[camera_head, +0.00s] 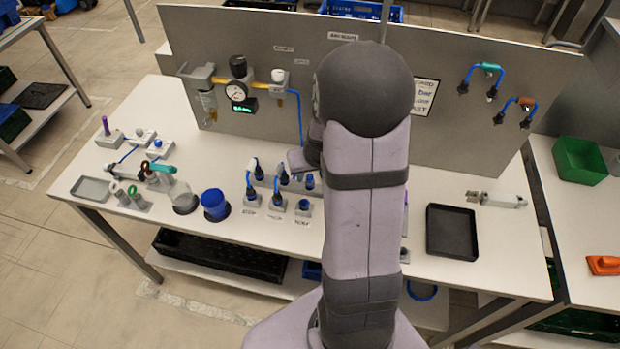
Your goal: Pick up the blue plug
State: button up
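Several small dark and blue plug-like pieces stand in a row in the middle of the bench, left of my arm. One blue-topped piece (303,206) sits on a small block at the front right of the row. Another blue piece (283,178) shows behind it, and a third (309,181) is close to my arm. I cannot tell for sure which is the blue plug. My arm stands in front of the bench and covers its middle. A grey end part of it (300,160) shows just above the row; its fingers cannot be made out.
A blue cup (214,204), a glass beaker (183,198) and several small fittings stand left of the row. A grey panel (440,100) with a gauge (237,91) and hoses rises behind. A black tray (451,231) and a pale cylinder (497,200) lie right of my arm.

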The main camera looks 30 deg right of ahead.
aim_at(311, 178)
jog(key=shift+x, duration=1)
grip_shut()
jog(key=shift+r, duration=0.15)
notch_tip(311, 178, up, 10)
